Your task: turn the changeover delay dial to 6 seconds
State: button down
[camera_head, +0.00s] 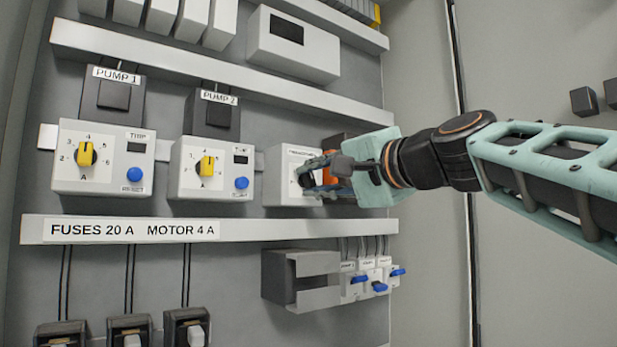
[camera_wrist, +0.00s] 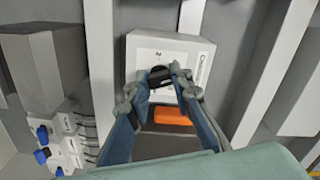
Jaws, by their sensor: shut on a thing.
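The changeover unit is a white box (camera_head: 284,163) at the right end of the middle row in the head view; it also shows in the wrist view (camera_wrist: 195,55). On its face sits a black dial (camera_wrist: 159,75). My gripper (camera_head: 308,180) has its fingers on both sides of this dial and is shut on it. In the wrist view, my fingertips (camera_wrist: 160,74) flank the dial near the top middle. Its scale marks are mostly hidden by my fingers or too small to read, so I cannot tell its setting.
An orange block (camera_wrist: 172,115) lies beside the box, close to my fingers. Two units with yellow dials (camera_head: 85,154) (camera_head: 207,166) stand to the left. White rails run above and below (camera_head: 210,231). Blue-levered switches (camera_head: 379,287) sit below. The right panel leaves free room.

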jog(key=shift+m+p, duration=0.45)
jog(key=shift+m, duration=1.45)
jog(key=c, duration=1.7)
grip_release()
jog(key=v, duration=1.2)
